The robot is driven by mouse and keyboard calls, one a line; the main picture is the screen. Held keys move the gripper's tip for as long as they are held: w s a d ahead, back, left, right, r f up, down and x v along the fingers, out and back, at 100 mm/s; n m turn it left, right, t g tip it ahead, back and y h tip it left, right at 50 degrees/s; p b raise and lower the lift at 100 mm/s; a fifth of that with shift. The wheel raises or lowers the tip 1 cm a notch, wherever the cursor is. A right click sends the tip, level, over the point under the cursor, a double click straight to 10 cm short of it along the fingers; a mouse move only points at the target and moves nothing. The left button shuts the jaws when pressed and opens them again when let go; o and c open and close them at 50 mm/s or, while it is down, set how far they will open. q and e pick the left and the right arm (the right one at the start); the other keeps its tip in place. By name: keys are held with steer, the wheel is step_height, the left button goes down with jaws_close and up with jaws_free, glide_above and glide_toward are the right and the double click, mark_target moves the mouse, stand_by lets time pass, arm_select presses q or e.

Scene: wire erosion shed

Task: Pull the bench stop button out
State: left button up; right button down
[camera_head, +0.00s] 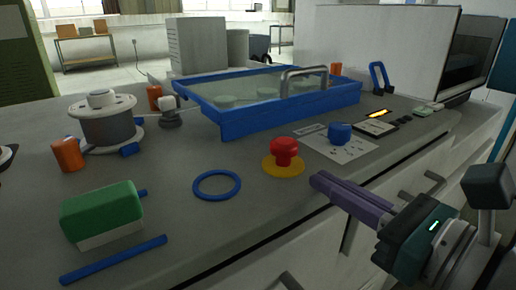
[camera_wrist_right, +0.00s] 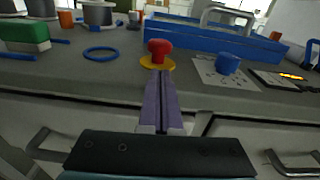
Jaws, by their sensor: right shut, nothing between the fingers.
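The bench stop button (camera_head: 284,150) is a red mushroom head on a yellow round base (camera_head: 283,168), on the grey bench near its front edge. It also shows in the right wrist view (camera_wrist_right: 160,49), straight beyond the fingertips. My right gripper (camera_head: 318,181) has purple fingers, shut together with nothing between them. In the head view its tips are to the right of the button and in front of it, apart from the red head. In the right wrist view the shut fingers (camera_wrist_right: 160,75) point at the yellow base. My left gripper is not in view.
A blue ring (camera_head: 217,197) lies left of the button. A blue knob (camera_head: 339,133) on a white plate stands to the right. A blue-framed tray (camera_head: 290,112) with a metal handle is behind. A green block (camera_head: 102,212) and a spool (camera_head: 107,130) stand on the left.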

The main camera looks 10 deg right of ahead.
mark_target(290, 163)
steer(key=shift+x, duration=2.05)
